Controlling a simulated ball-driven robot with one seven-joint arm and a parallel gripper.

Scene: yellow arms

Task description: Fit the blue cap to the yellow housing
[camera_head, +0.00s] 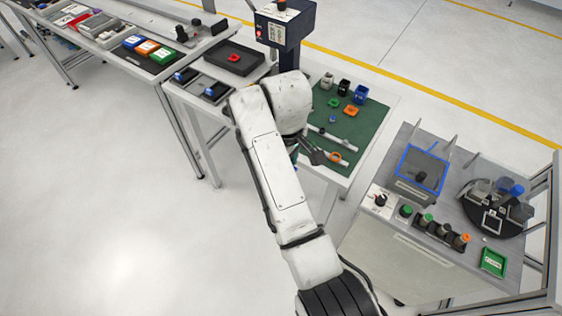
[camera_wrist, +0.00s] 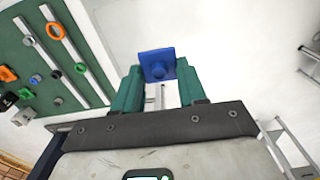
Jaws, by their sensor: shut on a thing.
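My gripper (camera_wrist: 159,80) shows in the wrist view with its two green fingers closed on the sides of a blue square cap (camera_wrist: 157,64). The cap has a small round knob on its face and is held clear of the bench, with pale floor behind it. In the head view my white arm hides most of the gripper and the cap. I cannot make out a yellow housing in either view. A blue block-like part (camera_head: 360,93) and an orange part (camera_head: 350,110) stand on the green mat.
The green mat (camera_head: 372,128) also holds grey and dark blocks, small round parts, metal rails and an orange ring (camera_head: 335,157). A dark tray (camera_head: 228,72) with a red part lies left of the dark blue machine (camera_head: 284,28). Another bench with a turntable (camera_head: 493,228) stands at right.

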